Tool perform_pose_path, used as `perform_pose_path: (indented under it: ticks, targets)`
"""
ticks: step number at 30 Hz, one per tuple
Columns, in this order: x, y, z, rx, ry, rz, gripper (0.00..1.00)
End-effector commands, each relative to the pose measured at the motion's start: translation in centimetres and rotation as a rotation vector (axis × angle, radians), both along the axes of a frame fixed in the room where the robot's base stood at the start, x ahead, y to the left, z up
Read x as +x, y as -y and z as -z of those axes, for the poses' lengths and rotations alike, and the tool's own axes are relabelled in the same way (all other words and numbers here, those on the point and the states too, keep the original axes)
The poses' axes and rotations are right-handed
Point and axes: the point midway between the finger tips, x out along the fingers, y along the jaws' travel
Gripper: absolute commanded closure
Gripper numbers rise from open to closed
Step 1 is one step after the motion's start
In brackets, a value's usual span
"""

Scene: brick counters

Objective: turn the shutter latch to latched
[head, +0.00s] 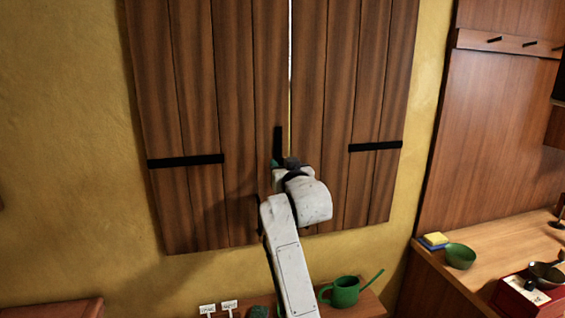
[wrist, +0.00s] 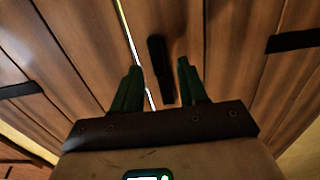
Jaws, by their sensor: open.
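The shutter latch (wrist: 160,68) is a dark bar on the wooden shutters. In the head view the latch (head: 278,140) stands upright just left of the bright gap between the two shutters (head: 205,100), with its lower part hidden behind my arm. My gripper (wrist: 159,82) has green fingers, which are apart with nothing held between them. In the wrist view the latch lies between the two fingers, seemingly beyond their tips; I cannot tell whether they touch it. In the head view my gripper is mostly hidden behind my wrist.
Dark hinge straps (head: 186,160) cross both shutters. Below are a green watering can (head: 344,291) and small white labels (head: 229,305). A wooden counter at the right holds a green bowl (head: 460,256) and a yellow sponge (head: 435,239). The wall left of the shutters is bare.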

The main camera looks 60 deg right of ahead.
Motion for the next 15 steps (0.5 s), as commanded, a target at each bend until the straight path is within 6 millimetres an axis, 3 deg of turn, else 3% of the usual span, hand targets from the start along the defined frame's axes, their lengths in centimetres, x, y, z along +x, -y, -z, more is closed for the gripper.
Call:
perform_pose_path:
  ticks: [12, 15]
  targets:
    - [0.63, 0.79, 0.07, 0.001, -0.001, 0.0, 0.57]
    - [0.63, 0.78, 0.06, 0.0, 0.0, 0.0, 0.65]
